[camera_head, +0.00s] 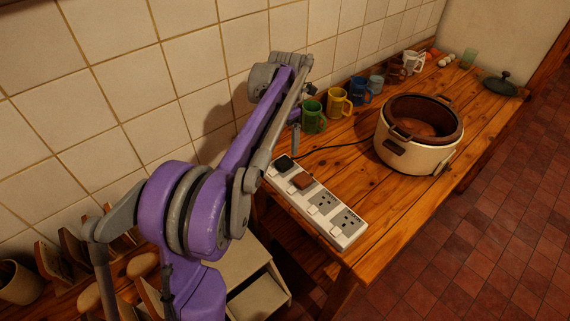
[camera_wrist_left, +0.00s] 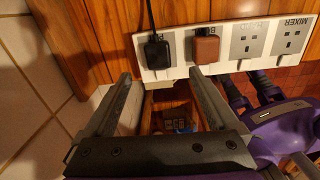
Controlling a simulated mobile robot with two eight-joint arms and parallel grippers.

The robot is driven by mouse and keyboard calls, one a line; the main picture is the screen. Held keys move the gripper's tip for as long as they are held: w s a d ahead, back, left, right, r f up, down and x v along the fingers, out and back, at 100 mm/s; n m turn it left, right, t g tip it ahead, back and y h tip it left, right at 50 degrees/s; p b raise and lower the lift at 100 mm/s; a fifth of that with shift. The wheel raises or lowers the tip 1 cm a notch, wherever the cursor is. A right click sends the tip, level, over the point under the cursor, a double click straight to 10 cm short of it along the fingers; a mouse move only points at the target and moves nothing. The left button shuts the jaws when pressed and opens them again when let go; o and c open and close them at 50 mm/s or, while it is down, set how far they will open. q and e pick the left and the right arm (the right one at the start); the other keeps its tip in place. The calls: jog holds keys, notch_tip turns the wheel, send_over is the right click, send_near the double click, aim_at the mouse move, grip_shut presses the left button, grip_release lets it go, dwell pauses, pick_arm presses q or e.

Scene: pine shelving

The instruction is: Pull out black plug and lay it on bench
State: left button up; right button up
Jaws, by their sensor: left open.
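The black plug (camera_head: 284,162) sits in the end socket of a white power strip (camera_head: 348,232), at the wall side of the wooden bench (camera_head: 400,205). Its dark cord runs toward the cream cooker (camera_head: 400,155). In the left wrist view the black plug (camera_wrist_left: 158,52) is just beyond my left fingertips. My left gripper (camera_head: 296,142) is mostly hidden behind its own arm. Its two fingers (camera_wrist_left: 160,76) are apart with nothing between them, on the near side of the strip. Whether a finger touches the plug I cannot tell. My right gripper is not in view.
A brown plug (camera_head: 302,181) sits right beside the black one; the other two sockets are empty. Green (camera_head: 313,117), yellow (camera_head: 339,103) and blue mugs (camera_head: 360,91) line the tiled wall. Bare bench lies between strip and cooker. A black lid (camera_head: 500,84) lies farther back.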

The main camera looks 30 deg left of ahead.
aim_at(285, 161)
pick_arm(q)
jog(key=shift+w+a+n, duration=0.1)
jog(key=shift+a+n, duration=0.1)
jog(key=shift+n, duration=0.1)
jog(key=shift+f, duration=0.1)
notch_tip(285, 161, down, 9)
jog(key=b, duration=0.4)
jog(key=shift+b, duration=0.35)
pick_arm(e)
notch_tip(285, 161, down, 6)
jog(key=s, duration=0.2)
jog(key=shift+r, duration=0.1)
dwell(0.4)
pick_arm(q)
jog(key=shift+c, duration=0.3)
grip_shut()
jog(key=shift+r, duration=0.25)
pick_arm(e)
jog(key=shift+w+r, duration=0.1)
